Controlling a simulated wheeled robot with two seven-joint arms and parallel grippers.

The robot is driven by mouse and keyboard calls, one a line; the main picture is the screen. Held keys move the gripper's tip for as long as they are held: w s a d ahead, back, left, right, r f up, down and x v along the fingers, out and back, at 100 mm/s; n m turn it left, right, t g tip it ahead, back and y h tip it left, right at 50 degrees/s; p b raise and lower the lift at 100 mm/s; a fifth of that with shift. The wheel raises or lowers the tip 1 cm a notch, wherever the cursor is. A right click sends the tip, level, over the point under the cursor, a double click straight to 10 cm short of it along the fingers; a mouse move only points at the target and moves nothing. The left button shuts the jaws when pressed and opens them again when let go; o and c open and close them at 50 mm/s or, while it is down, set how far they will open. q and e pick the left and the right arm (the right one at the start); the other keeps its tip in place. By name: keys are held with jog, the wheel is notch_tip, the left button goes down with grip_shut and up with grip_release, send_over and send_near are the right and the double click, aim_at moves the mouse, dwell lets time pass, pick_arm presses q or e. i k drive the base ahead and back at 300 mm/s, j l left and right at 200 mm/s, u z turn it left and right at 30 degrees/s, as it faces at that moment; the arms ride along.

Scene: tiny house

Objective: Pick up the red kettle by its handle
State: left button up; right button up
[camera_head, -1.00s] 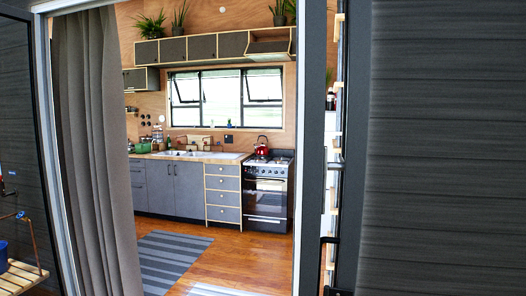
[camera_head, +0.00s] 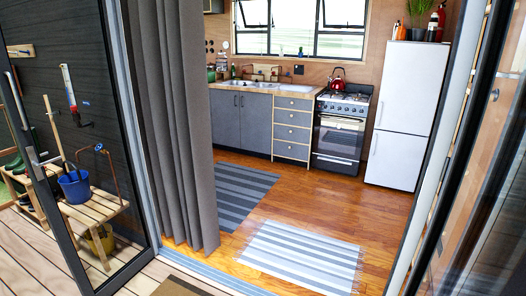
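The red kettle (camera_head: 337,79) stands upright on top of the stove (camera_head: 340,128) at the back of the kitchen. Its handle (camera_head: 338,69) arches over the top. It is small and far off, seen through the open doorway. Neither of my grippers is in the head view.
A grey curtain (camera_head: 172,120) hangs at the left of the doorway. The doorway has a low sill (camera_head: 205,272). Striped rugs (camera_head: 305,255) lie on the clear wooden floor (camera_head: 340,203). A white fridge (camera_head: 402,112) stands right of the stove, and drawers and a sink counter (camera_head: 255,87) stand left.

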aim_at(335, 84)
jog(key=i+j+u, duration=0.1)
jog(key=i+j, duration=0.2)
jog(key=i, duration=0.2)
jog(key=i+j+u, duration=0.15)
jog(key=i, duration=0.35)
